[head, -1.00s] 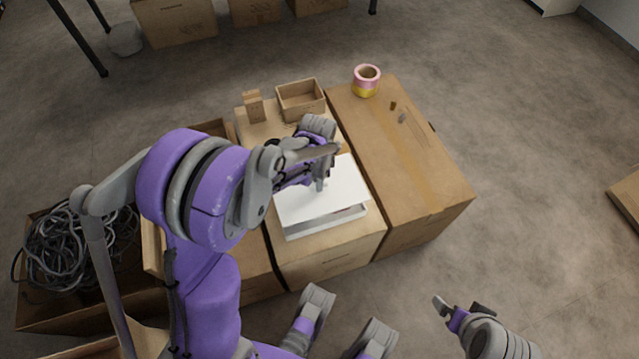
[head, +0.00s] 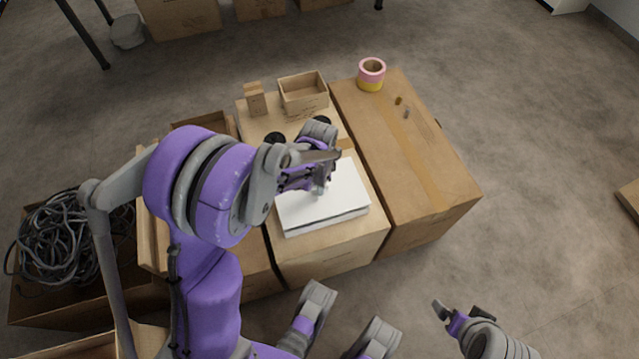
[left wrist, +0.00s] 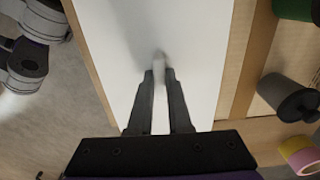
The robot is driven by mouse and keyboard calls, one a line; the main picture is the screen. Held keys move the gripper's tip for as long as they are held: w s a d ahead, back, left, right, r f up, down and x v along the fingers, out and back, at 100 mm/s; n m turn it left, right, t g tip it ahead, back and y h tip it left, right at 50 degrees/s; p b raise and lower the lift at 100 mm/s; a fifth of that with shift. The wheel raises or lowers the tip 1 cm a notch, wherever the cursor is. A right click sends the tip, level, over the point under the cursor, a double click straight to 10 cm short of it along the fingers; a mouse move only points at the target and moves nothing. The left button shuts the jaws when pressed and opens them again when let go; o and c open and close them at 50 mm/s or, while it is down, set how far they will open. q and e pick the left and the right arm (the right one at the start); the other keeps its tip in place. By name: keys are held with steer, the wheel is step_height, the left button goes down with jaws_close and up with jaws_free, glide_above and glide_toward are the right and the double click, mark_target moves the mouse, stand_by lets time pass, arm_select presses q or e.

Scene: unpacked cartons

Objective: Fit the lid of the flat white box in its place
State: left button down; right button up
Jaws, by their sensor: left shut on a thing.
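The flat white box (head: 330,222) lies on a carton in the middle of the head view. Its white lid (head: 345,190) lies over it, almost level, with a thin dark line between lid and box along the front edge. My left gripper (head: 320,188) is over the lid's left part, shut on a small pale grip on the lid's top. In the left wrist view the two fingers (left wrist: 160,78) close on this grip above the white lid (left wrist: 195,40). The far edges are partly hidden by my arm. My right gripper (head: 463,311) is at lower right, empty, fingers apart.
Behind the box are a small open carton box (head: 303,100) and dark round-topped items. A crate of cables (head: 65,240) is at left.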

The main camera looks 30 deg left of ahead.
arm_select(q)
steer(key=shift+f+b, duration=0.7)
steer(key=shift+f, duration=0.35)
steer(key=c, duration=0.8)
jaws_free()
steer(key=shift+o, duration=0.2)
steer(key=shift+r, duration=0.1)
step_height(320, 180, up, 11)
steer(key=p, duration=0.3)
